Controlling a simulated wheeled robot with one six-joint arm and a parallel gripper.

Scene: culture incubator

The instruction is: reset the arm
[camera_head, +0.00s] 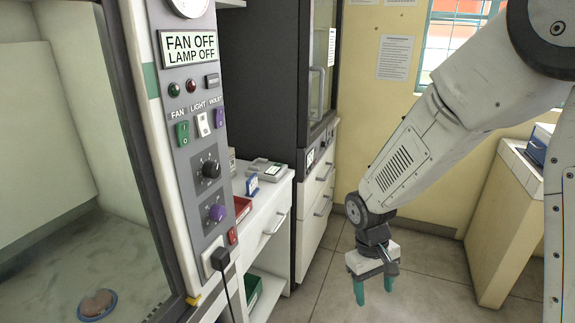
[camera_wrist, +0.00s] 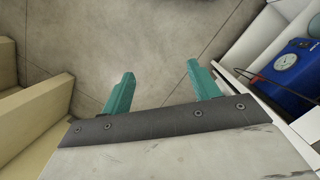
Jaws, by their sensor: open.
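My gripper (camera_head: 374,290) hangs from my arm at the right of the head view, its teal fingers pointing down over the tiled floor. In the wrist view my gripper (camera_wrist: 161,88) shows two teal fingers spread apart with only bare floor between them. It is open and holds nothing. My arm reaches down from the upper right, clear of the furniture around it.
A cabinet with a control panel (camera_head: 190,110) and a glass-fronted chamber fills the left. A white drawer bench (camera_head: 270,228) and a dark tall cabinet (camera_head: 262,90) stand behind it. A beige counter (camera_head: 505,225) is at right. The floor (camera_head: 420,260) between is free.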

